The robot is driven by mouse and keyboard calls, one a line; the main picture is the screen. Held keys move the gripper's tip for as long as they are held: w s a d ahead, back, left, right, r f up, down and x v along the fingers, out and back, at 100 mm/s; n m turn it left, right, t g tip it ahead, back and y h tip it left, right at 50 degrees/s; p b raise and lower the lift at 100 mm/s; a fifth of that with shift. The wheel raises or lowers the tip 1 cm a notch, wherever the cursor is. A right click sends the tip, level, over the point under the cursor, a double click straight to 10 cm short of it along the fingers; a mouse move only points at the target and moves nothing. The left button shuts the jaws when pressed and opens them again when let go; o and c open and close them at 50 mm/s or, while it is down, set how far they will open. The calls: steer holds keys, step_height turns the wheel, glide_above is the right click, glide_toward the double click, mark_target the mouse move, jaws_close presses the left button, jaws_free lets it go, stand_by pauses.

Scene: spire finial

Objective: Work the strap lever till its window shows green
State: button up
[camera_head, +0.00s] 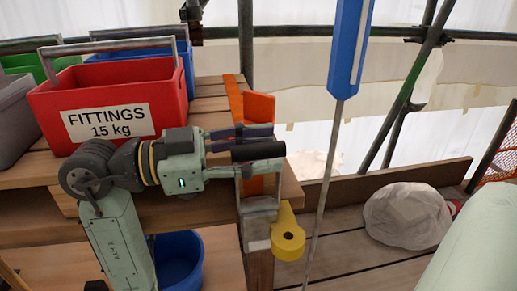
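A metal lever frame (259,204) stands at the right end of the wooden bench, against its post. A black cylindrical grip (258,151) shows above it and seems to belong to it. Orange strap or bracket parts (260,107) show behind. My gripper (264,150) reaches in from the left, with a dark finger above and a pale green finger below the black grip. The fingers are apart and the grip shows between them. I cannot tell whether they press on it. A small pale patch (258,246) shows low on the frame. I see no green on it.
A red FITTINGS bin (110,92) and a blue bin (185,60) stand on the bench (205,103) behind my arm. A yellow tape-like item (288,241) hangs right of the lever. A blue-handled rod (349,50) crosses the foreground. A white sack (407,214) lies right.

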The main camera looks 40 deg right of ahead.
jaws_close()
stand_by(0.7)
